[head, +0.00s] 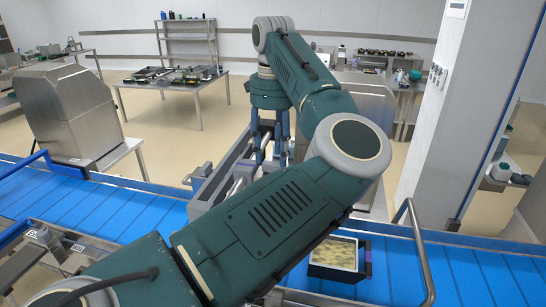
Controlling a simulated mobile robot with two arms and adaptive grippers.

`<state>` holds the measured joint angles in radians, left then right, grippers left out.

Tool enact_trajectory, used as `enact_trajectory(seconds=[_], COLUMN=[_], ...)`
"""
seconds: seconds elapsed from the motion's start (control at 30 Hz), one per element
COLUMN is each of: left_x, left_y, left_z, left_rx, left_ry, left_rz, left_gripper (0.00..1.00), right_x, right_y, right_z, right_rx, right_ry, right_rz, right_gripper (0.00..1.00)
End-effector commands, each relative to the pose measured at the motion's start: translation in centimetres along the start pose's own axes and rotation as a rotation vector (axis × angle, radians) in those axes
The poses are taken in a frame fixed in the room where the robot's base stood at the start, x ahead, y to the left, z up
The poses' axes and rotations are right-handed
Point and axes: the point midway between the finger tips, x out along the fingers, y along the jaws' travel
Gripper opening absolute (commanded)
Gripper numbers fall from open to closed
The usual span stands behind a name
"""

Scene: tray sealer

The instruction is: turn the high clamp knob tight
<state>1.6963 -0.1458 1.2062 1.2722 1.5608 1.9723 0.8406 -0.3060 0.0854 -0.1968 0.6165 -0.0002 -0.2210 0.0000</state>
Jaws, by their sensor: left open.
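My left arm reaches up from the lower left across the middle of the head view, and its wrist hangs down at the far end. My left gripper (268,148) points down with its fingers apart, over the metal frame of the tray sealer (213,183) behind the blue conveyor. I cannot make out the high clamp knob; it is too small to tell or hidden by my gripper and arm. I see nothing held between the fingers. My right gripper is not in view.
A blue conveyor (470,270) crosses the front. A black tray with yellowish food (338,255) sits on it beside my arm. A bent metal rail (421,250) rises at right. A steel housing (70,112) stands at left, a white pillar (462,100) at right.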

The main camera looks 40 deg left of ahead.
Motion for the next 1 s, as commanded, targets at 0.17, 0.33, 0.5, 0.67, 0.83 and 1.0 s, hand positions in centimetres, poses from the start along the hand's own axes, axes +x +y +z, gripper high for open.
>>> enact_trajectory(seconds=[0.17, 0.33, 0.5, 0.67, 0.83, 1.0], left_x=[2.1, 3.0, 3.1, 3.1, 3.1, 3.1], left_y=[0.0, 0.0, 0.0, 0.0, 0.0, 0.0], left_z=[0.0, 0.1, 0.1, 0.1, 0.1, 0.1], left_rx=[-0.001, -0.002, -0.001, -0.002, -0.002, 0.007], left_ry=[0.001, -0.001, 0.000, 0.000, 0.000, 0.000], left_rz=[0.002, 0.000, -0.001, 0.000, 0.000, 0.000], left_gripper=[0.44, 0.44, 0.44, 0.24, 0.00, 0.00], right_x=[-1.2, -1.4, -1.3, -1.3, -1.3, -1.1], right_y=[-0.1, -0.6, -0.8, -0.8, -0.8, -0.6], right_z=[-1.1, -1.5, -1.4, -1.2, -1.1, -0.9], right_rx=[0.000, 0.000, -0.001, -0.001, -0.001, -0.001], right_ry=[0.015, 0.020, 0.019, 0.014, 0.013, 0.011], right_rz=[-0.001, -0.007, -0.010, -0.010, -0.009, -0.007], right_gripper=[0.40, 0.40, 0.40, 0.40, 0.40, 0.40])
